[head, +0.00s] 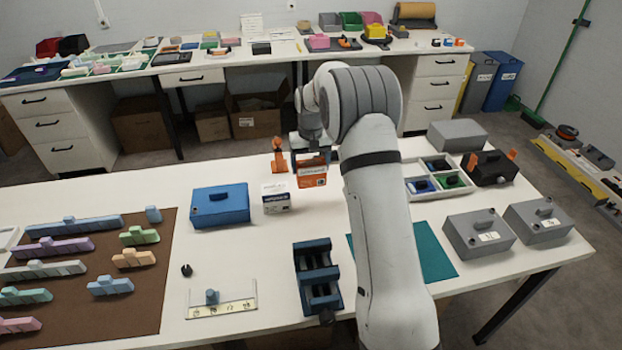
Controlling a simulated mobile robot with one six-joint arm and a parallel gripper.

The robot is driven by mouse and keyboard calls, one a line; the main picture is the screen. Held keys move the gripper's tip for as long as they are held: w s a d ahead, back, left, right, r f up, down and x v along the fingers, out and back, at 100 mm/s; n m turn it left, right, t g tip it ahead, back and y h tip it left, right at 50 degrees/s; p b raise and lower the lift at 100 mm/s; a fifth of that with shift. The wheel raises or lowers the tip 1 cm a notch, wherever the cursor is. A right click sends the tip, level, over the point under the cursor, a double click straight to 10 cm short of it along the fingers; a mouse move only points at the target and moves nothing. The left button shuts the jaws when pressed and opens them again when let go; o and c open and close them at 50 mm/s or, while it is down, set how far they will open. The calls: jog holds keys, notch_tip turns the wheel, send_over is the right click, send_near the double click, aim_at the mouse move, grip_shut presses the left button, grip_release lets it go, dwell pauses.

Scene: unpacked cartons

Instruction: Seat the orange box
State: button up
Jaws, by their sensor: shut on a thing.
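The orange box (312,178) is a small orange and white carton near the middle of the table's far half. My arm hides part of the table to the right.
A blue lidded box (220,206) stands left of the small boxes. A brown mat (150,300) with coloured pieces lies at the left. A teal mat (432,262), a white divided tray (412,190) and grey boxes (478,235) are at the right. White table is bare between box and rack.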

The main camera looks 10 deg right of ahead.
jog(key=shift+r, duration=1)
